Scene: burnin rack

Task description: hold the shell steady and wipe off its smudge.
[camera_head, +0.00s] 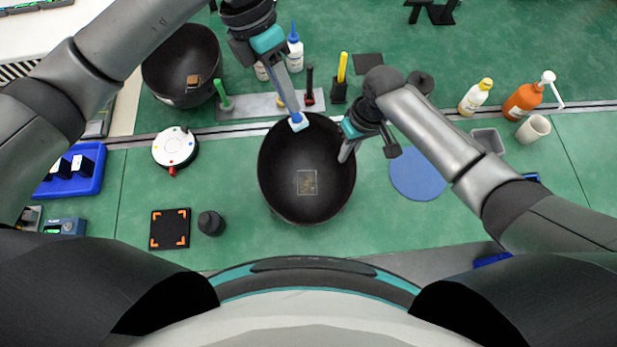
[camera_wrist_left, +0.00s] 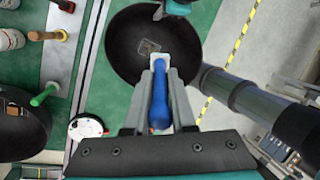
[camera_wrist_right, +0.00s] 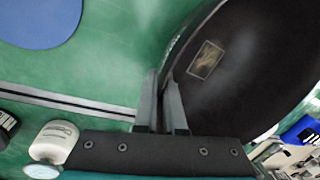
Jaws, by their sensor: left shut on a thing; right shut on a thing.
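The shell is a black bowl (camera_head: 280,160) in the middle of the green bench. Its smudge (camera_head: 307,183), brownish inside a thin pale square outline, lies on the inner surface; it also shows in the right wrist view (camera_wrist_right: 206,59). My left gripper (camera_head: 291,105) is shut on a wiper with a blue handle (camera_wrist_left: 160,108) and a white head (camera_head: 299,123). The white head is over the shell's far edge, apart from the smudge; its height is unclear. My right gripper (camera_head: 346,153) is shut on the shell's right rim, one finger inside and one outside in the right wrist view (camera_wrist_right: 163,80).
A second black bowl (camera_head: 160,75) with a brown block inside stands at the back left. A grey strip with upright tools (camera_head: 240,109) lies behind the shell. A round white device (camera_head: 175,147) is at left, a blue disc (camera_head: 418,173) at right. Bottles stand at back right.

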